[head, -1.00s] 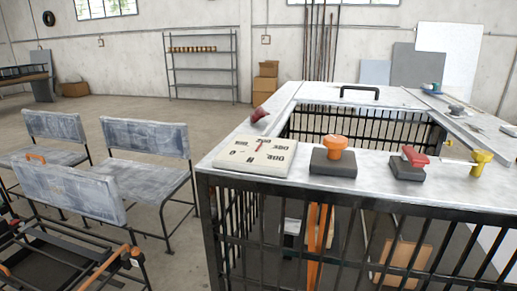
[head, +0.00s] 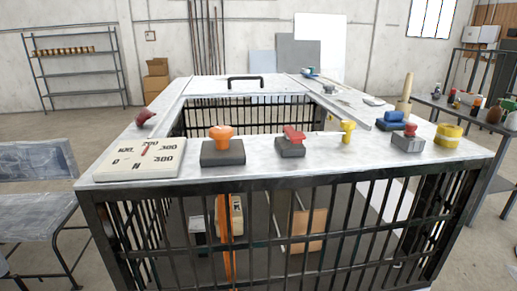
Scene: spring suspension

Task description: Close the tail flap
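No part in view can be told for certain as the tail flap. At the far side of the caged bench, a flat pale panel (head: 212,86) with a black bar handle (head: 245,82) lies level with the top. Neither of my grippers shows in the head view. The bench has a pale metal top (head: 250,172) over black bars (head: 300,235).
A worn grey-blue chair (head: 38,160) is at left. A side table (head: 450,108) with small items is at right.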

